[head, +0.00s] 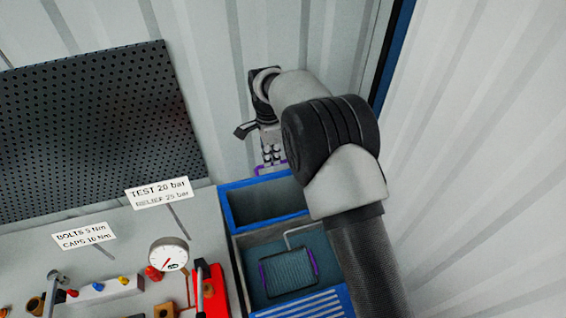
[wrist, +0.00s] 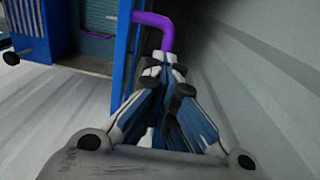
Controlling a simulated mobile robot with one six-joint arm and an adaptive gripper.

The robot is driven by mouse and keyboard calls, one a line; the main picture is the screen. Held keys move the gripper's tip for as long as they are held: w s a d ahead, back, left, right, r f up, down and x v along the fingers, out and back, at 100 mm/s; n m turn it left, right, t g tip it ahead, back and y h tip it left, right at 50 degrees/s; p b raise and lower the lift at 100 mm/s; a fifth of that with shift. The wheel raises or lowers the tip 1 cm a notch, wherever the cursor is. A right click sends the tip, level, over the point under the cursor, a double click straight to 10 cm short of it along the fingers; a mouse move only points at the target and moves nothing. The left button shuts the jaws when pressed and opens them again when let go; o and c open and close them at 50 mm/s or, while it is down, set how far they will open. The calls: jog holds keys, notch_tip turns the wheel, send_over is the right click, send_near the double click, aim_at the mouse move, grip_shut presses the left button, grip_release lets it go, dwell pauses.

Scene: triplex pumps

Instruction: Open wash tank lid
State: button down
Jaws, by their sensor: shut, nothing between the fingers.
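The blue wash tank (head: 240,265) is at the lower middle of the head view, its lower part uncovered, showing teal inside. A blue-framed panel, which looks like its lid (head: 262,205), stands raised at the tank's far side. A purple handle (head: 258,168) shows at the panel's top. In the wrist view the panel (wrist: 124,62) is seen nearly edge-on, and the purple handle (wrist: 160,20) bends down toward my fingertips. My gripper (head: 271,158) is shut and empty, right at the handle's end in the wrist view (wrist: 164,68). I cannot tell whether they touch.
A dark basket (head: 290,272) with purple edges sits inside the tank. A gauge (head: 168,255), a red tool stand (head: 210,290) and label cards (head: 158,193) are on the bench at left. A pegboard (head: 95,125) hangs behind. The corrugated wall (head: 480,170) is close at right.

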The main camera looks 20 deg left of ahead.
jog(key=shift+g, duration=0.3)
jog(key=shift+w+a+f+p, duration=0.15)
jog(key=shift+w+a+f, duration=0.15)
jog(key=shift+f, duration=0.3)
jog(key=shift+w+a+f+p, duration=0.1)
jog(key=shift+w+a+f, duration=0.1)
jog(key=shift+w+f, duration=0.35)
jog(key=shift+w+a+f+p, duration=0.15)
jog(key=shift+w+a+f, duration=0.1)
jog(key=shift+f, duration=0.45)
jog(key=c, duration=2)
grip_release()
jog(key=shift+s, duration=0.1)
jog(key=o, duration=0.3)
jog(key=shift+w+a, duration=0.1)
jog(key=shift+w, duration=0.1)
jog(key=shift+r, duration=0.2)
jog(key=r, duration=0.8)
jog(key=w+r, duration=0.1)
jog(key=r, duration=0.3)
jog(key=shift+a, duration=0.3)
